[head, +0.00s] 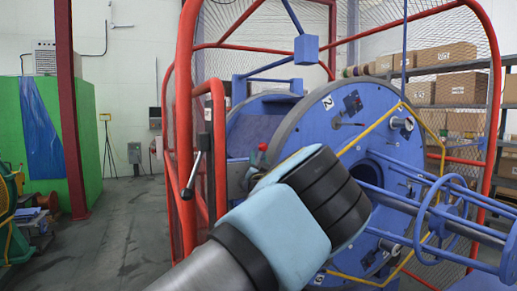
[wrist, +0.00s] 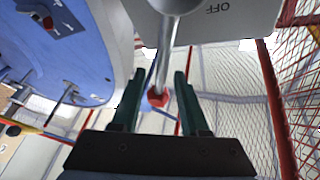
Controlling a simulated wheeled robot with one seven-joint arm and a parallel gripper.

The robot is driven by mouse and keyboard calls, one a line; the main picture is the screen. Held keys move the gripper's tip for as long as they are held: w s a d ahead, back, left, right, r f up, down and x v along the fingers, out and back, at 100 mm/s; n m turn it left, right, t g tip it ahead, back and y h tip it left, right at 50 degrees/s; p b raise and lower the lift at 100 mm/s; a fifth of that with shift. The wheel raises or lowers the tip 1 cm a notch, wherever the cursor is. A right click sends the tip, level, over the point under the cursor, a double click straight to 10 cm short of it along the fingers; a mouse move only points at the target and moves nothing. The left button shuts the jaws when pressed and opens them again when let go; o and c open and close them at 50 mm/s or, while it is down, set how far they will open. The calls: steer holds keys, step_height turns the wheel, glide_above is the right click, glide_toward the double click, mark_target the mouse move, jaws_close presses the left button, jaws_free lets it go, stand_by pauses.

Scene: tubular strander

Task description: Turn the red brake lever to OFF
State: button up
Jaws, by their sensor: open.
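The brake lever shows in the wrist view as a silver rod (wrist: 166,50) with a red knob (wrist: 158,97) at its lower end. It hangs from a round hub at the top edge, in front of a grey plate (wrist: 215,25) with OFF printed upside down. My gripper (wrist: 157,73) is open, its two dark green fingers on either side of the rod and knob in the picture. I see gaps on both sides, and I cannot tell the knob's depth relative to the fingertips. In the head view my arm hides most of the gripper and lever.
The blue strander disc (head: 345,115) stands behind my arm, and its face shows at left in the wrist view. Red guard framing (head: 186,100) with mesh surrounds it. A black-handled lever (head: 192,172) sits on the left post. Floor at left (head: 125,230) is clear.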

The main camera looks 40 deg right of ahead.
mark_target(259, 156)
steer(key=shift+p+x, duration=0.6)
steer(key=shift+x, duration=1.35)
jaws_close()
